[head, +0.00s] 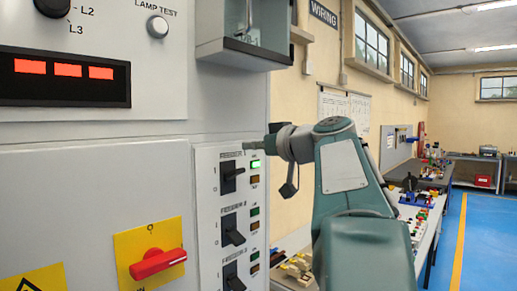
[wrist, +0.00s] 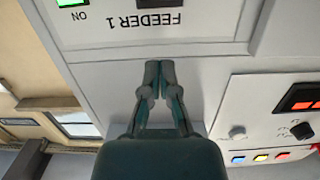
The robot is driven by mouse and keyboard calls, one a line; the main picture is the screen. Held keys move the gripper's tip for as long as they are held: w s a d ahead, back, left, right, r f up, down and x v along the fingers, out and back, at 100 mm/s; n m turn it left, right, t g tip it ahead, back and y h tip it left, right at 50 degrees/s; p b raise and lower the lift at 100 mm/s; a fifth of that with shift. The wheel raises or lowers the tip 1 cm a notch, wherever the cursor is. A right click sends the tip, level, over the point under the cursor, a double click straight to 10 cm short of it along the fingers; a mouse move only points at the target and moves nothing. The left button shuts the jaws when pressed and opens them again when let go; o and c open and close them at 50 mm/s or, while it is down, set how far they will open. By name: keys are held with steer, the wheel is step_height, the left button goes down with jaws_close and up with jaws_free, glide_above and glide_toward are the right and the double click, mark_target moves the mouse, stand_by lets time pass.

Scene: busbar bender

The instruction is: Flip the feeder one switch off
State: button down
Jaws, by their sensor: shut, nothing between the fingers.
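The feeder one switch (head: 229,178) is the top black switch on the white feeder panel in the head view. Its lever sticks out, higher than the levers below it. The green lamp (head: 256,164) beside it is lit. In the wrist view, upside down, the FEEDER 1 label (wrist: 145,21) and lit green ON lamp (wrist: 72,3) show; only an edge of the black switch (wrist: 187,3) shows at the top. My gripper (wrist: 159,68) is shut and empty, its fingertips near the panel's upper edge. In the head view my gripper (head: 248,146) is just above the switch.
Two more black switches, a middle one (head: 233,230) and a lower one (head: 232,276), sit below with levers angled down. A red rotary handle (head: 158,263) on a yellow plate juts out to the left. A grey open-fronted box (head: 243,50) projects above my gripper.

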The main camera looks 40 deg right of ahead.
mark_target(227, 147)
steer(key=w, duration=0.5)
steer(key=shift+w+a+f, duration=0.15)
steer(key=shift+a+f, duration=0.1)
steer(key=shift+f, duration=0.1)
steer(key=shift+s+f, duration=0.55)
steer(key=shift+f, duration=0.3)
steer(key=shift+s+f, duration=0.4)
steer(key=shift+f, duration=0.45)
